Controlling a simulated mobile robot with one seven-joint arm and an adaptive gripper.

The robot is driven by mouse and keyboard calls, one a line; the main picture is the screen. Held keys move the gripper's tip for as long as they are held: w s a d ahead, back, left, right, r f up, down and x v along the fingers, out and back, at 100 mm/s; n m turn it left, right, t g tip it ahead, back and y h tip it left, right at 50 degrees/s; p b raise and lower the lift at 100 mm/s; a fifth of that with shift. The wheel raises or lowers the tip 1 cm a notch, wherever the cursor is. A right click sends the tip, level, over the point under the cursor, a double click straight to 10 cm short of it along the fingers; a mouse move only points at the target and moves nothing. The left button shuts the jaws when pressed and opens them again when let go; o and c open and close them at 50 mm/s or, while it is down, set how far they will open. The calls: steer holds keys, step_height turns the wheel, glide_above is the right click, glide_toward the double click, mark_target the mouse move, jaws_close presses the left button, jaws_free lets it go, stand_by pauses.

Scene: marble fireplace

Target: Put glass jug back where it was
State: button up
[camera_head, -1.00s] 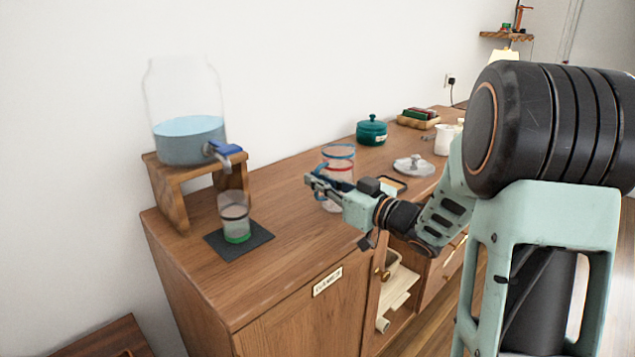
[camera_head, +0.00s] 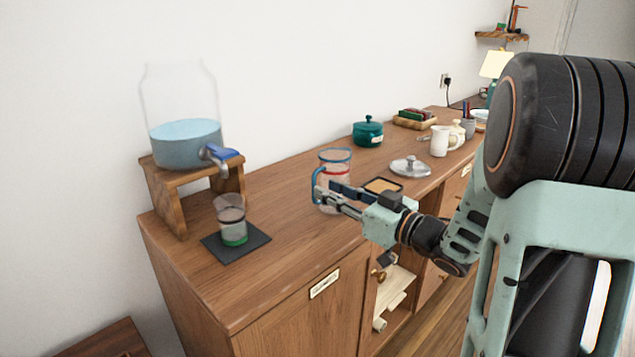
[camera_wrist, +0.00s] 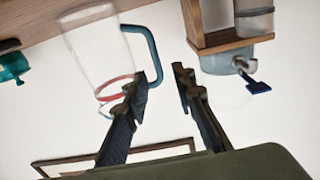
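The glass jug (camera_head: 337,172) is clear, with a blue rim, a blue handle and a red band. It stands upright on the wooden cabinet top, handle towards the left. In the wrist view the jug (camera_wrist: 97,50) is at the upper left, its blue handle close to the fingertips. My gripper (camera_head: 327,190) is in front of the jug in the head view, hiding part of its lower body. I cannot tell whether a finger touches the jug.
A water dispenser (camera_head: 186,145) stands on a wooden stand (camera_head: 167,195) at left, with a glass (camera_head: 232,220) on a dark mat (camera_head: 212,247) before it. Cabinet top is clear between mat and jug.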

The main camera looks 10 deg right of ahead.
steer(key=v, duration=0.6)
steer(key=shift+s+p, duration=0.15)
steer(key=shift+p, duration=0.2)
steer(key=shift+d, duration=0.1)
